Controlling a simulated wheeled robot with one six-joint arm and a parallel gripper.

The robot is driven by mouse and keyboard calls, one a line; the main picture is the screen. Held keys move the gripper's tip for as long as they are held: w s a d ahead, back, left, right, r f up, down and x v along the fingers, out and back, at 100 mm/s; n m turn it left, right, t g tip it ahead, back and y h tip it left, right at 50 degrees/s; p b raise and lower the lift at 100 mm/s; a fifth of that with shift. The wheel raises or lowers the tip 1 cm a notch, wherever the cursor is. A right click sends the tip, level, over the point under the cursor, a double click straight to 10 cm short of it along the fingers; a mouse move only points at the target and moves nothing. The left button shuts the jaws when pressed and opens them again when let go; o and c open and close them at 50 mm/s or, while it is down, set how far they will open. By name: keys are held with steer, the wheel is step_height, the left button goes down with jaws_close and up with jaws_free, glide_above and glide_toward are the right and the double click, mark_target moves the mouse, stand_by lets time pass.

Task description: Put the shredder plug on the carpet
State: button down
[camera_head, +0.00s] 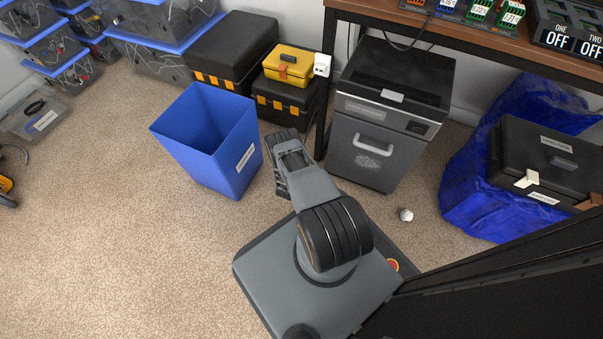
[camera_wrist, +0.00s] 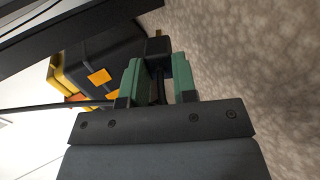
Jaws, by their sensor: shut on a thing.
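My gripper (camera_wrist: 159,80) has two green fingers in the wrist view, closed on a small dark thing (camera_wrist: 157,88) that looks like the shredder plug. Its shape is mostly hidden between the fingers. In the head view my arm reaches over the floor between the blue bin and the shredder, and the plug cannot be made out. The grey shredder (camera_head: 369,150) with a black top stands under the desk. The beige carpet (camera_head: 110,230) covers the floor and also shows in the wrist view (camera_wrist: 240,60), beside and beyond the fingers.
A blue bin (camera_head: 215,150) stands just left of my arm. Black cases (camera_head: 232,50) and a yellow toolbox (camera_head: 290,68) with a white socket (camera_head: 322,64) stand behind. A crumpled white ball (camera_head: 406,214) lies right. Carpet is clear at the left front.

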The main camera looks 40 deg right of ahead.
step_height(320, 180, down, 3)
steer(key=shift+s+r+b, duration=0.1)
steer(key=shift+r+b, duration=0.05)
steer(key=shift+b, duration=0.55)
steer(key=shift+r, duration=0.15)
steer(key=c, duration=1.2)
jaws_free()
